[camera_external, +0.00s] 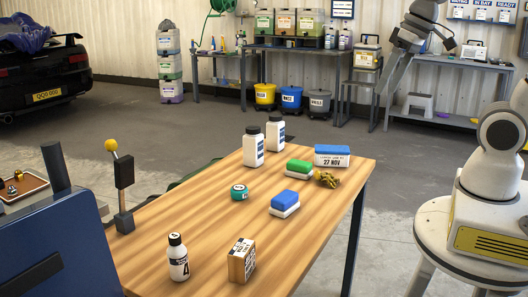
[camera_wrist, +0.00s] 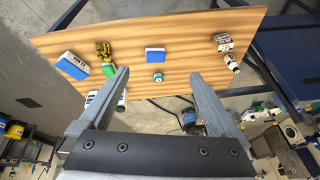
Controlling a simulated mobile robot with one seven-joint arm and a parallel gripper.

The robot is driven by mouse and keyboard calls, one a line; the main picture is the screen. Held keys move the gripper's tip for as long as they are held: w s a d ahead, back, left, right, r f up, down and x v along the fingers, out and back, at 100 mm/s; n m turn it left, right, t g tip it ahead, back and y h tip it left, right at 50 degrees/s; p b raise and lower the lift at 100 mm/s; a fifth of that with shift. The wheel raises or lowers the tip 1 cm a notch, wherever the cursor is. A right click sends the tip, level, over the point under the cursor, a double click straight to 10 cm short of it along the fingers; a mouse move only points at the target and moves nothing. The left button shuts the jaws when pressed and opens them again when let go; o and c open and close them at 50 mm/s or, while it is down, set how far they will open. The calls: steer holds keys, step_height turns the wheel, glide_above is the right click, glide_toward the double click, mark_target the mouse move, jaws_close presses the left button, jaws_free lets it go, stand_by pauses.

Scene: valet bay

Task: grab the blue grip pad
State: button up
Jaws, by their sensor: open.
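The blue grip pad (camera_external: 285,198) has a blue top on a white base and lies flat on the wooden table (camera_external: 190,215). In the wrist view the pad (camera_wrist: 155,54) shows its blue top, just beyond the gap between my fingertips. My gripper (camera_wrist: 158,72) is open, with nothing between its fingers. In the external view my gripper (camera_external: 392,80) hangs high at the upper right, well apart from the pad.
A green pad (camera_external: 299,167), brown-yellow gloves (camera_external: 327,179) and a blue-white box (camera_external: 332,156) lie near the pad. Bare wood surrounds the pad.

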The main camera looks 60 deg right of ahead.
steer(key=w+d+f+m+g+y+b, duration=0.25)
steer(key=w+f+m, duration=0.25)
steer(key=w+f, duration=0.3)
steer(key=w+d+f+m+g+y+b, duration=0.25)
steer(key=w+f+m+y+b, duration=0.2)
steer(key=w, duration=0.55)
steer(key=m+t+y+b, duration=0.3)
steer(key=m+y+b, duration=0.3)
steer(key=m, duration=0.2)
glide_toward(287, 194)
steer(key=x, duration=0.4)
steer(key=w+x, duration=0.1)
steer(key=x, duration=0.1)
steer(key=shift+d, duration=0.1)
steer(key=shift+s+b+x, duration=0.15)
steer(key=shift+b+x, duration=0.1)
steer(key=shift+x, duration=0.6)
steer(key=shift+s+b+x, duration=0.2)
steer(key=shift+x, duration=0.7)
steer(key=shift+s+b+x, duration=0.15)
steer(key=shift+b+x, duration=0.1)
steer(key=shift+x, duration=0.6)
steer(key=shift+f, duration=0.1)
steer(key=c, duration=1.4)
steer(key=shift+c, duration=0.2)
